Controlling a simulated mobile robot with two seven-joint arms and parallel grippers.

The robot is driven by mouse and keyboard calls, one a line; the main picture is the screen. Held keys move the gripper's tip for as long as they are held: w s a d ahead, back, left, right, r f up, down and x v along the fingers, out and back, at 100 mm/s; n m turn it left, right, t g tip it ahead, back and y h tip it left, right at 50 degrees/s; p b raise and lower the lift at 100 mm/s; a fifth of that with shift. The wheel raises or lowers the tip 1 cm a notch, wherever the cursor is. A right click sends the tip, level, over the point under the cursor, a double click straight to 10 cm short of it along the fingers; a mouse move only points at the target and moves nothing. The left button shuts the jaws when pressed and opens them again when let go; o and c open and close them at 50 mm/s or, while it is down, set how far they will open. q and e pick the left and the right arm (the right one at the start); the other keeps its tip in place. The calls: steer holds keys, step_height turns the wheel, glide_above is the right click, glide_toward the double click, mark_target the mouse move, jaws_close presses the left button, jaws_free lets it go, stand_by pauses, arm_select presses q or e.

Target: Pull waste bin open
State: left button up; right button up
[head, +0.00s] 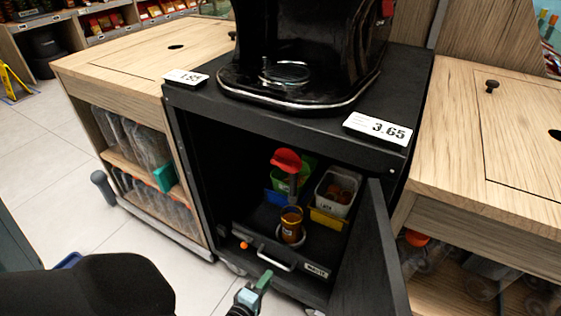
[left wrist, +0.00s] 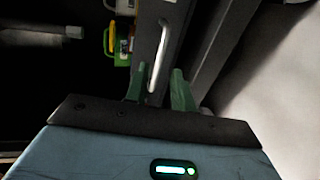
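The waste bin is a dark drawer (head: 262,243) low inside the black cabinet, with a white "WASTE" label (head: 316,270) on its front. Its pale bar handle (head: 275,258) also shows in the left wrist view (left wrist: 163,48). My left gripper (head: 263,283) is just in front of the drawer, close to the handle. In the left wrist view its green fingers (left wrist: 158,88) are apart, with the handle's near end showing between them. I cannot tell whether they touch it. The right gripper is not in view.
The cabinet door (head: 370,260) stands open on the right. A cup (head: 291,224), a red-topped item (head: 287,160) and small bins (head: 336,190) are inside. A black juicer (head: 300,50) stands on top. Wooden counters (head: 130,60) flank the cabinet.

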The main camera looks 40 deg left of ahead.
mark_target(278, 263)
arm_select(q)
steer(key=b+x, duration=0.2)
steer(key=x, duration=0.4)
steer(key=shift+w+a+f+b, duration=0.1)
steer(key=shift+w+f+b, duration=0.05)
steer(key=shift+w+b, duration=0.15)
steer(key=shift+w+a, duration=0.1)
steer(key=shift+w, duration=0.4)
jaws_close()
